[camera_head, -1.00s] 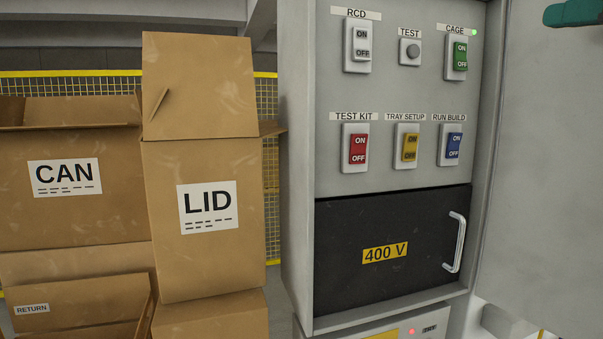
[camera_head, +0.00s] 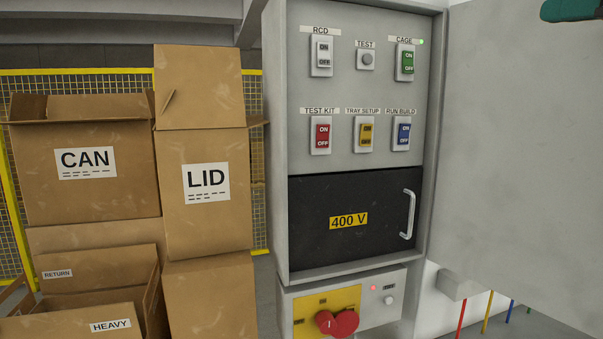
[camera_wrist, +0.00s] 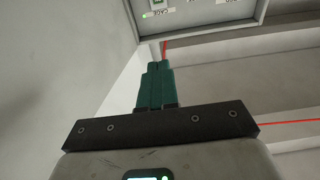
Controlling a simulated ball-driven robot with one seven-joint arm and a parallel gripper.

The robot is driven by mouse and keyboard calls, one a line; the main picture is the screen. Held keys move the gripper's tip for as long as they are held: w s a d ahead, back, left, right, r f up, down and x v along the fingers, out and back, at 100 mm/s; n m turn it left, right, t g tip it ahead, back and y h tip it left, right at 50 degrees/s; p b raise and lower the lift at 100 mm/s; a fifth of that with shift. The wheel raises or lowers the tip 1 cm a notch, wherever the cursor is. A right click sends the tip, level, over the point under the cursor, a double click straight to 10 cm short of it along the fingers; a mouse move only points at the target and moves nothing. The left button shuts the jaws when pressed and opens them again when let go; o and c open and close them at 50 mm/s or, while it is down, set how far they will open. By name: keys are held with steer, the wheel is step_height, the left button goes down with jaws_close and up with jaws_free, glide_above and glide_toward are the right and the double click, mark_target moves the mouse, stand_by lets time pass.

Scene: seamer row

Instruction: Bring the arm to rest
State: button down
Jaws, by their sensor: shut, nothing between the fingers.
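My gripper (camera_wrist: 158,66) shows in the wrist view with its teal fingers together and nothing between them. In the head view a teal piece of my arm's end (camera_head: 575,10) shows at the top right corner, in front of the open cabinet door (camera_head: 520,130). It looks clear of the door, though the gap cannot be judged. The rest of my arm is out of view.
The cabinet (camera_head: 275,150) carries switches and a black 400 V panel (camera_head: 345,250). Below is a box with a red knob (camera_head: 345,322). Cardboard boxes marked CAN (camera_head: 90,205) and LID (camera_head: 205,230) stand left, before yellow mesh fencing (camera_head: 258,215).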

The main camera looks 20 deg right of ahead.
steer(key=w+f+m+g, duration=0.1)
steer(key=w+f, duration=0.3)
steer(key=f, duration=0.7)
steer(key=w+f+m+g, duration=0.2)
steer(key=w+f, duration=0.1)
steer(key=f, duration=0.8)
steer(key=a+f+g, duration=0.2)
steer(key=a+f, duration=0.2)
steer(key=f, duration=1)
steer(key=a+f+g, duration=0.3)
steer(key=a+f, duration=0.1)
steer(key=f, duration=1)
steer(key=s+a+f+g, duration=0.2)
steer(key=s+a+f, duration=0.3)
steer(key=f, duration=0.4)
steer(key=s+a+f+g, duration=0.25)
steer(key=s+f, duration=0.35)
steer(key=f, duration=0.4)
steer(key=s+a+f+g, duration=0.1)
steer(key=s+f+g, duration=0.1)
steer(key=s+f, duration=0.2)
steer(key=s+f+n+g, duration=0.1)
steer(key=s+f+g, duration=0.1)
steer(key=s, duration=0.8)
steer(key=s+a+f+g, duration=0.1)
steer(key=s+f+g, duration=0.1)
steer(key=s+f, duration=0.3)
steer(key=shift+s+a+f+n+h, duration=0.3)
steer(key=shift+s+n+h, duration=0.1)
steer(key=shift+s, duration=0.85)
